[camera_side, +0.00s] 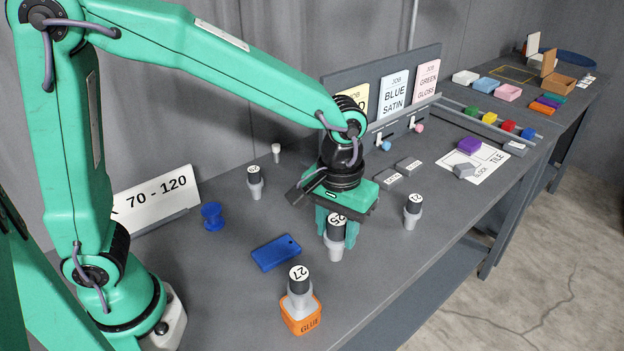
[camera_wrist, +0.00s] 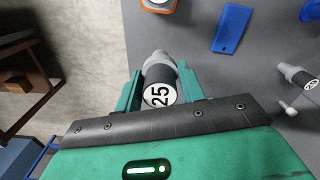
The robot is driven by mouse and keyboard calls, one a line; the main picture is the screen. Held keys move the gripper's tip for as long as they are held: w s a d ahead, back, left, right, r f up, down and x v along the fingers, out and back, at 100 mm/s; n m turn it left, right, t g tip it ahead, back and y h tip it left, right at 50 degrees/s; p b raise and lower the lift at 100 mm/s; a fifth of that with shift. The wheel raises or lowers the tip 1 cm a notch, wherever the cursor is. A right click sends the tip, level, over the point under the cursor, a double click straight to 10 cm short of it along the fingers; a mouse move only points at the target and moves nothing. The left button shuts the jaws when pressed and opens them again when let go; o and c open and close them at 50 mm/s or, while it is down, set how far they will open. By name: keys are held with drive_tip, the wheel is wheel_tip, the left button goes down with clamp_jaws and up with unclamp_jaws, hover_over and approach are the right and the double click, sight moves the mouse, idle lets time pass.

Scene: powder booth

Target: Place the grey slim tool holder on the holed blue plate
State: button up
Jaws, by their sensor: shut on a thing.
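The holed blue plate (camera_side: 276,252) lies flat on the table, left of my gripper, with a small hole near one end. It also shows at the top right of the wrist view (camera_wrist: 232,28). My gripper (camera_side: 335,228) is shut on a grey tool holder (camera_side: 335,250) with a black top marked 25. In the wrist view that holder (camera_wrist: 158,66) stands between the two green fingers, its top facing the camera. It looks upright. I cannot tell whether its foot touches the table. The plate's top is bare.
Another holder (camera_side: 412,215) stands to the right, and one (camera_side: 255,185) behind left. A blue spool (camera_side: 212,216) stands left of the plate. Table between gripper and plate is clear.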

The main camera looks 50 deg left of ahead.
drive_tip(key=s+a+r, duration=0.1)
drive_tip(key=s+a, duration=0.4)
drive_tip(key=s, duration=0.4)
drive_tip(key=shift+a+r, duration=0.25)
drive_tip(key=shift+a, duration=0.15)
drive_tip(key=shift+a+f, duration=0.1)
hover_over(276, 250)
wheel_tip(276, 250, down, 7)
drive_tip(key=shift+f, duration=1.9)
drive_tip(key=shift+f, duration=0.15)
drive_tip(key=o, duration=1.3)
drive_tip(key=shift+c, duration=0.2)
